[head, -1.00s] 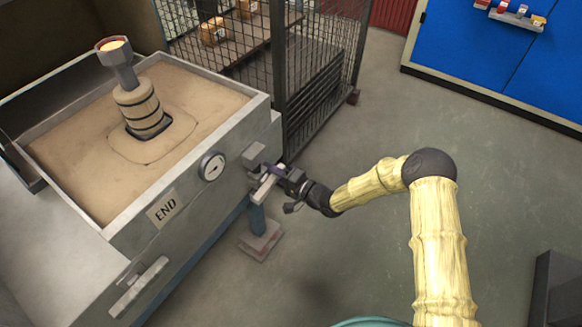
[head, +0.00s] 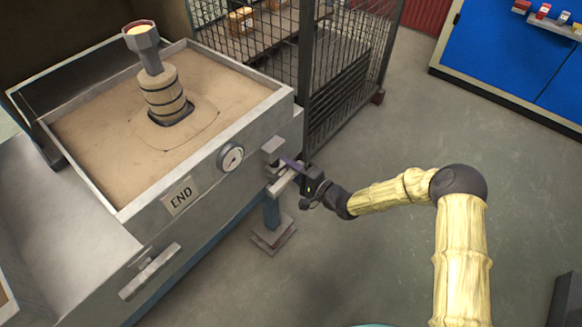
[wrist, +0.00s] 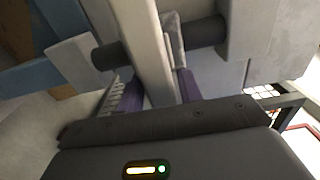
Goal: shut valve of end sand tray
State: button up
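The end sand tray (head: 181,195) is a grey metal box of sand with an END label, at the left in the head view. Its valve (head: 273,152) is on the right end of the front face, right of the round gauge, with a pale flat lever (head: 284,181). My gripper (head: 293,166) is at this lever. In the wrist view, my gripper's purple fingers (wrist: 160,92) lie on both sides of the pale lever (wrist: 150,50) and appear closed against it. A dark round stem (wrist: 205,34) shows beside the lever. The fingertips are partly hidden.
A flanged casting (head: 162,90) stands in the sand. A wire mesh cage (head: 340,80) is close behind the valve. A footed post (head: 272,210) stands below it. A handle (head: 150,270) sticks out of the front at lower left. The floor (head: 400,130) to the right is open.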

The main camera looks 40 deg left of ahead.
jog(key=shift+o, duration=0.5)
jog(key=shift+w+r, duration=0.1)
jog(key=w+d+p, duration=0.1)
jog(key=d+p, duration=0.2)
jog(key=d, duration=1.4)
jog(key=shift+w+d+p, duration=0.2)
jog(key=shift+p, duration=0.1)
